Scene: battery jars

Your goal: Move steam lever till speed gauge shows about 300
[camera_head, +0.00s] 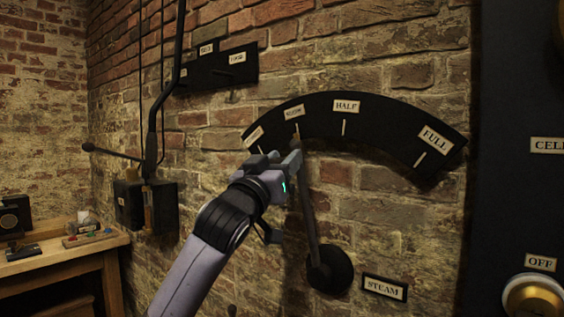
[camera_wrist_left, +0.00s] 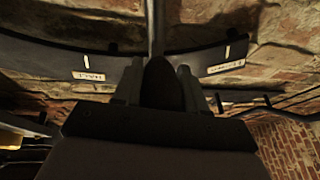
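The steam lever (camera_head: 309,215) rises from a dark round pivot (camera_head: 330,271) on the brick wall, next to a STEAM label (camera_head: 384,287). It leans slightly left, its upper end near the second mark of the black curved scale (camera_head: 375,112), left of HALF. My left gripper (camera_head: 290,160) is at the lever's upper part. In the left wrist view the lever's dark handle (camera_wrist_left: 162,84) fills the space between the fingers, which look shut on it. The gripper hides part of the lever in the head view. The speed gauge and my right gripper are not in view.
A dark panel with an OFF label (camera_head: 540,263) and a brass fitting (camera_head: 534,297) stands at the right. A black box (camera_head: 147,205) with rods hangs at the left, above and beside a wooden bench (camera_head: 60,262). A small labelled plate (camera_head: 218,70) is higher up.

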